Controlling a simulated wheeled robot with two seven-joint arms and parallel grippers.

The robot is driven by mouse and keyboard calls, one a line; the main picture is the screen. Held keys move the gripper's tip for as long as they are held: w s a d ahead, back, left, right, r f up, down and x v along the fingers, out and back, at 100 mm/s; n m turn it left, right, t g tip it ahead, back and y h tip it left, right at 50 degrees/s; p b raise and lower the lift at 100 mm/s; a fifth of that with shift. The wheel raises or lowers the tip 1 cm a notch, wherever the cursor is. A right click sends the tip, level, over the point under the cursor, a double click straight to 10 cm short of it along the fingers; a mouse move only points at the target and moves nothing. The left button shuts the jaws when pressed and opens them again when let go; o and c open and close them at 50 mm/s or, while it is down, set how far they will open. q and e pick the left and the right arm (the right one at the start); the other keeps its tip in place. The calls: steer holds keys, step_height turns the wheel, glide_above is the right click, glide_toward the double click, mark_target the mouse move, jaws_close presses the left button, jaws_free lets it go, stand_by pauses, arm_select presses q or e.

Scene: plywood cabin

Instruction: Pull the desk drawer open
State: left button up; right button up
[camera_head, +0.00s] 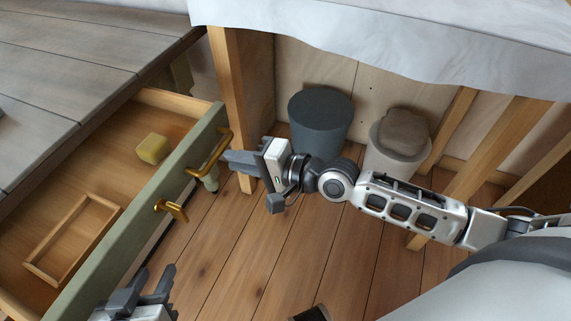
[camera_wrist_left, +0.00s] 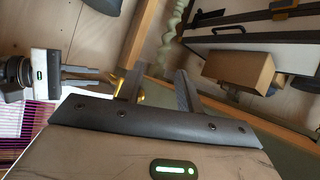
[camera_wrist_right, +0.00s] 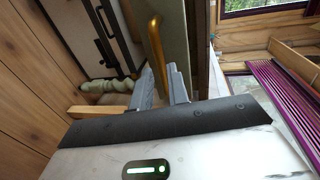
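The desk drawer (camera_head: 133,210) stands pulled out from under the grey desk top (camera_head: 70,70), its inside visible. Its green front carries a brass bar handle (camera_head: 211,154) and a second brass fitting (camera_head: 172,209). My right gripper (camera_head: 232,160) is at the bar handle. In the right wrist view the handle (camera_wrist_right: 155,45) shows between and beyond its slightly parted fingers (camera_wrist_right: 161,82); contact is unclear. My left gripper (camera_head: 145,285) is open and empty, low in front of the drawer front. Its parted fingers (camera_wrist_left: 155,85) also show in the left wrist view.
A yellow block (camera_head: 153,148) and a shallow wooden tray (camera_head: 48,266) lie in the drawer. A dark grey bin (camera_head: 322,118) and a pale container (camera_head: 393,160) stand behind my right arm. A wooden post (camera_head: 228,85) rises near the handle. The plank floor (camera_head: 235,250) is largely clear.

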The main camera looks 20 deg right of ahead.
steer(key=v, duration=1)
steer(key=shift+s, duration=0.1)
